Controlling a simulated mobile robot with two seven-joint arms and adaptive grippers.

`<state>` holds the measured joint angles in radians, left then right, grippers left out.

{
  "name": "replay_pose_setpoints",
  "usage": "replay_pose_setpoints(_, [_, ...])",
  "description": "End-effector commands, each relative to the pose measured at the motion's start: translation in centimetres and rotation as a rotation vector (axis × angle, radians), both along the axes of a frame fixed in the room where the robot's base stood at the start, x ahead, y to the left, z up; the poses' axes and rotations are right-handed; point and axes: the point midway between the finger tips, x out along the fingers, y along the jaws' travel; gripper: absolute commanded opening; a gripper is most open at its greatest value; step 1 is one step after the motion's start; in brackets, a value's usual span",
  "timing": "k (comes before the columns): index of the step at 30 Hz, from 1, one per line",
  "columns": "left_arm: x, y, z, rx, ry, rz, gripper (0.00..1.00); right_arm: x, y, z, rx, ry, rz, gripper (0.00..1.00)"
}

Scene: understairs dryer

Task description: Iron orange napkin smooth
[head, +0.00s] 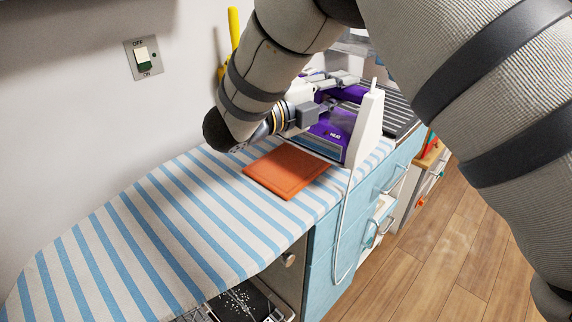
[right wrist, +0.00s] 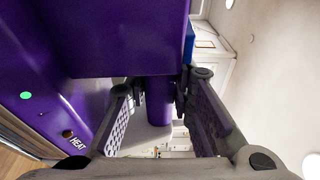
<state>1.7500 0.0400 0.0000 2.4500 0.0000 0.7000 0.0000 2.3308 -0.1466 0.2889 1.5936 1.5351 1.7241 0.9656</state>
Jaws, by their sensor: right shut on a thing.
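The orange napkin (head: 287,173) lies on the blue-and-white striped ironing board (head: 150,235). It looks like a small folded rectangle. The purple iron (head: 335,132), with a white upright part at its right end, is just behind the napkin's far edge. I cannot tell whether it touches the cloth. My right gripper (head: 328,84) reaches in from the left and is shut on the iron's handle. In the right wrist view, the purple handle (right wrist: 158,100) sits between the two fingers. My wrist hides part of the iron's left side. My left gripper is out of view.
A white cord (head: 344,230) hangs from the iron over the board's front edge. Blue drawers (head: 335,235) stand below. A wall switch (head: 143,58) and a yellow object (head: 234,28) are at the back. The board's left part is clear.

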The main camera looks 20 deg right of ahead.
Motion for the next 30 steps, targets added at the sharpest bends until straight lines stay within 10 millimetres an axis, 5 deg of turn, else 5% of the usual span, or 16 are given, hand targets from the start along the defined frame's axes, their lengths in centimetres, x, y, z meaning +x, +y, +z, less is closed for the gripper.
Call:
replay_pose_setpoints(15, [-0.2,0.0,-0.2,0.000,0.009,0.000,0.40,3.3,-7.4,1.3,-0.003,-0.010,-0.003,0.00])
replay_pose_setpoints(30, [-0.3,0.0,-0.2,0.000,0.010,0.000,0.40,3.7,-8.2,1.5,-0.004,-0.010,0.000,0.00])
